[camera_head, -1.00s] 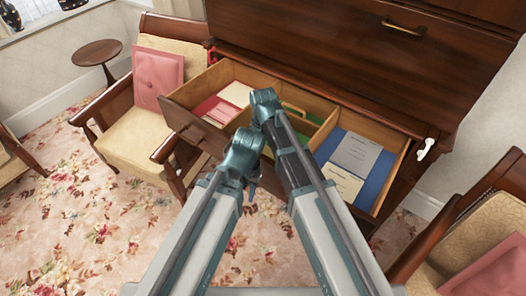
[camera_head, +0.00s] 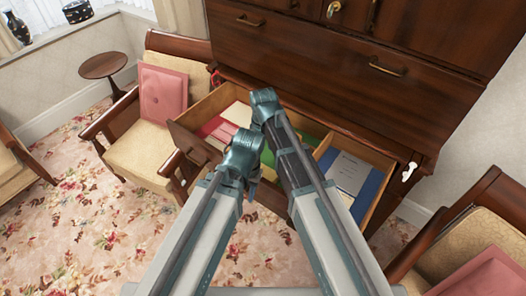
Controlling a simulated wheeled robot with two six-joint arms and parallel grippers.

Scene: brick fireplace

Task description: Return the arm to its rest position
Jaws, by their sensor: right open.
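My two arms come up from the bottom edge in the head view, folded close together near the middle. My left arm ends in a teal joint (camera_head: 243,155). My right arm reaches a little higher, to another teal joint (camera_head: 265,102), with a dark link beside it. A small dark part between the arms seems to be my right gripper (camera_head: 254,186); it is open, and my arm links hide most of it. Nothing is seen held. My left gripper cannot be made out.
Behind my arms an open drawer (camera_head: 190,143) of a dark wooden cabinet (camera_head: 330,75) holds folders, papers and a blue-lined section. A cushioned armchair (camera_head: 142,158) stands left, another (camera_head: 450,250) at lower right. A round side table (camera_head: 103,66) is farther back. Flowered carpet shows left.

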